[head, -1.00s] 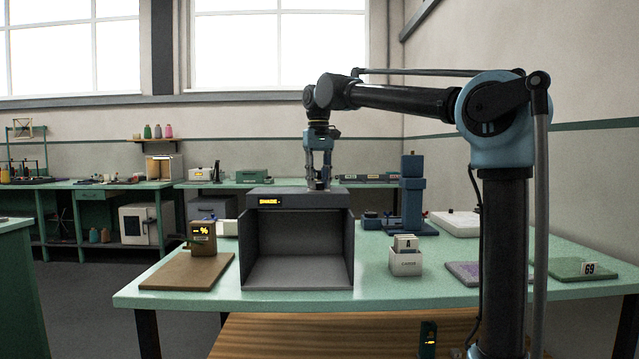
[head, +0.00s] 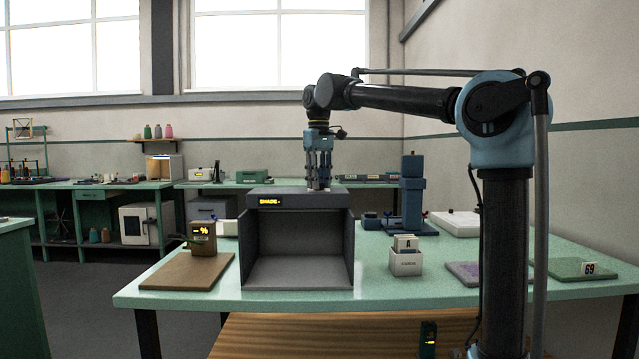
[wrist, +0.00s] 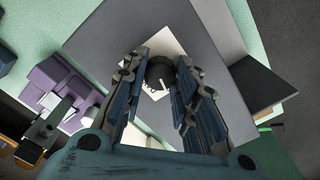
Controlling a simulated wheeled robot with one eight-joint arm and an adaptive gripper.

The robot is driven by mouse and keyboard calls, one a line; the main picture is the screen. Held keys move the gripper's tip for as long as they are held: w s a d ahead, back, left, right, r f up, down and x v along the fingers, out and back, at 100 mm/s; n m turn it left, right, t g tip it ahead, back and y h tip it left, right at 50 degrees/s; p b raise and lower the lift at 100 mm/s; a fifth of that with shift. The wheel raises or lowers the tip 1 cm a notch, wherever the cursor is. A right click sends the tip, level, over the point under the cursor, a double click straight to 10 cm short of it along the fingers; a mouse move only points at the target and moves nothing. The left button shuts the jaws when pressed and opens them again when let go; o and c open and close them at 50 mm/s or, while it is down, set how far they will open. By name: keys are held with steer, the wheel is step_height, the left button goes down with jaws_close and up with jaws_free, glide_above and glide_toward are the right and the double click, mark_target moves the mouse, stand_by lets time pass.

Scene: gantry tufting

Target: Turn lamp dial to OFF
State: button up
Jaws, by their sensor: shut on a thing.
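The lamp dial (wrist: 160,74) is a dark round knob with a pale pointer line. It sits on a white plate (wrist: 161,42) on the grey top of the lamp box. The dark grey open-fronted box (head: 249,240) stands on the green table, and a small yellow-lit display on its front seems to read SHADE. My gripper (wrist: 162,64) points down with one finger on each side of the dial and is shut on it. It also shows above the box top in the head view (head: 319,187). The plate's markings are too small or covered to read.
On the table (head: 380,291), a brown board (head: 170,274) with a small display unit (head: 202,238) lies left of the box. A white card holder (head: 405,263) and a blue stand (head: 411,200) are to the right. Clear tabletop lies between box and holder.

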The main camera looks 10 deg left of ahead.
steer(key=o, duration=1.1)
steer(key=shift+w, duration=0.1)
step_height(320, 180, up, 12)
steer(key=shift+f, duration=0.1)
stand_by(0.3)
